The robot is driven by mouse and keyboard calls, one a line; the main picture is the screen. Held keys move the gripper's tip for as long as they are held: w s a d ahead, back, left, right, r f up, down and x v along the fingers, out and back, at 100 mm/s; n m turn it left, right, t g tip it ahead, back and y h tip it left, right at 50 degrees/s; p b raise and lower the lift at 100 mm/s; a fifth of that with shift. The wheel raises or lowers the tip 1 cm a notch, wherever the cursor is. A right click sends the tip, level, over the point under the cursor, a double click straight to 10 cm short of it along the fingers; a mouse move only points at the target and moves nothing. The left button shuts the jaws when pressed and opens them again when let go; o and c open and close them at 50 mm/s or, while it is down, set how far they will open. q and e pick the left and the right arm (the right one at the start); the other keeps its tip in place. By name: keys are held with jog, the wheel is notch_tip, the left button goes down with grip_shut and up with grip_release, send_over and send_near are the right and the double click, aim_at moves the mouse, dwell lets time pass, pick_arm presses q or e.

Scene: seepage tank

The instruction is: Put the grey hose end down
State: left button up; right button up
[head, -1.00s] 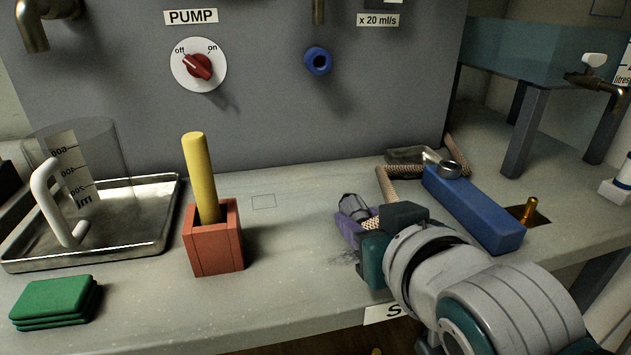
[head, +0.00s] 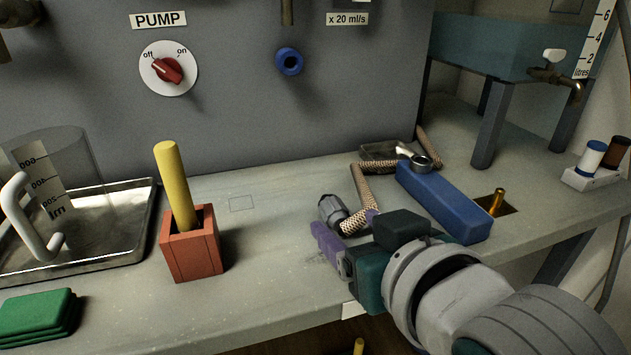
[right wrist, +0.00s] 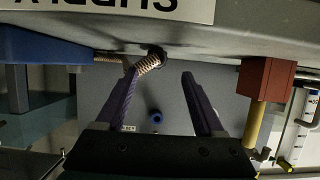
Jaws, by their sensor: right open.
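The grey hose end (head: 332,210) lies on the bench top, at the end of a tan braided hose (head: 357,221). My right gripper (head: 347,229) is open, with its purple fingers spread low over the bench beside the hose end. I cannot tell whether that finger touches the hose. My left gripper is not in view.
A blue block (head: 443,201) stands right of the hose, near a brass fitting (head: 497,202). A red holder with a yellow rod (head: 175,185) stands left. Farther left are a metal tray (head: 130,251), a clear jug (head: 75,190) and green pads (head: 38,312). The bench between holder and hose end is clear.

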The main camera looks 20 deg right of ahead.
jog(key=s+d+f+g, duration=0.1)
jog(key=s+g, duration=0.4)
jog(key=s, duration=0.6)
jog(key=s+d+n+g+p, duration=0.1)
jog(key=s+d+g, duration=0.3)
jog(key=s, duration=0.7)
jog(key=shift+f+n+g, duration=0.3)
jog(key=shift+f+g, duration=0.05)
jog(key=shift+g, duration=0.15)
jog(key=shift+d, duration=0.1)
notch_tip(320, 180, up, 54)
jog(key=p, duration=5.4)
jog(key=shift+r+p, duration=0.25)
jog(key=shift+p, duration=0.15)
